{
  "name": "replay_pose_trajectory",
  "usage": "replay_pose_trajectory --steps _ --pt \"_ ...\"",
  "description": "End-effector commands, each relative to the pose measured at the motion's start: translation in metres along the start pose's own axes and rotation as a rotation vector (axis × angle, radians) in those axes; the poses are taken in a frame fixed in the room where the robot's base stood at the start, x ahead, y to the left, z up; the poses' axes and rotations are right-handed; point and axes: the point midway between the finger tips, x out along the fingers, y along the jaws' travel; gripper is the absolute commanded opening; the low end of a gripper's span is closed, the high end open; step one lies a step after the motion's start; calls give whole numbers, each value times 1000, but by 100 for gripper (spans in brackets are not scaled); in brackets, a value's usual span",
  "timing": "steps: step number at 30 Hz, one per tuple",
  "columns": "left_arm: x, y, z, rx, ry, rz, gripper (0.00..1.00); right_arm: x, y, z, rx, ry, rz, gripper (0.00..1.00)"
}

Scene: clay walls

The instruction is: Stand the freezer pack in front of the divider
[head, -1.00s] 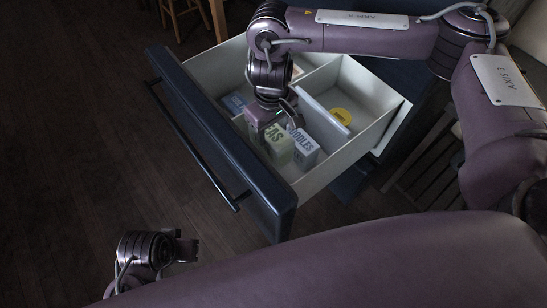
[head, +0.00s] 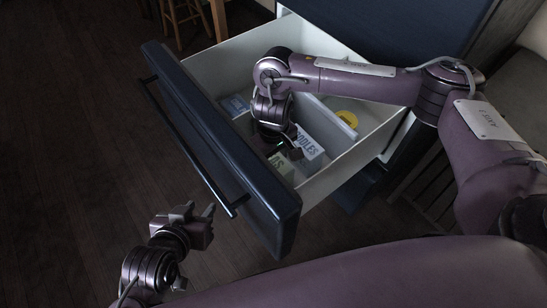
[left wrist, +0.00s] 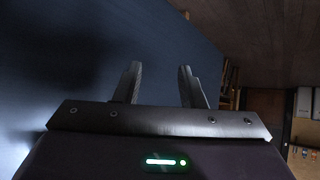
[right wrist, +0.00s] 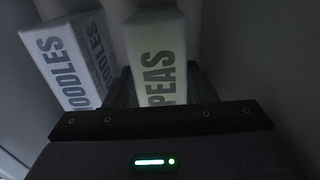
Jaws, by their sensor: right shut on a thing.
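The freezer pack, a pale pack lettered PEAS (head: 281,163), is inside the open drawer (head: 225,70). My right gripper (head: 282,142) reaches down into the drawer and is shut on it. In the right wrist view the PEAS pack (right wrist: 160,62) sits between the fingers (right wrist: 162,95). The pack's lower end is hidden. The light divider (head: 328,120) crosses the drawer behind the packs. Whether the pack touches the drawer floor I cannot tell. My left gripper (head: 198,212) is open and empty outside the drawer front; its spread fingers (left wrist: 158,85) show in the left wrist view.
A white NOODLES box (head: 309,145) stands close beside the PEAS pack, and also shows in the right wrist view (right wrist: 65,60). A blue-labelled pack (head: 236,104) lies at the drawer's left. A yellow round item (head: 347,118) is behind the divider. The dark drawer front (head: 225,150) borders the left.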

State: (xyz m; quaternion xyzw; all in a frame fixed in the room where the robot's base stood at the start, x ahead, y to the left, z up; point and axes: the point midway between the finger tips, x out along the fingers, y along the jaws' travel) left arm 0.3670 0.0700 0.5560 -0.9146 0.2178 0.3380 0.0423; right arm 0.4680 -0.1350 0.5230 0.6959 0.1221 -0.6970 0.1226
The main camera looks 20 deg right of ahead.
Motion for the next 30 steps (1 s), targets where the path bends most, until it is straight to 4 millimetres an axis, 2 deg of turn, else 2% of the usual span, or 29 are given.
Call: replay_pose_trajectory --steps 13,14,18,30 --pt "0 0 3 -1 -14 1 36 2 0 0 0 1 -1 2" --pt "0 0 3 -1 -14 1 36 2 0 0 0 0 0 54" --pt "0 0 3 -1 -13 1 36 2 0 0 0 0 0 72" --pt "-1 0 -1 0 -1 0 36 -2 0 0 0 1 1 72"
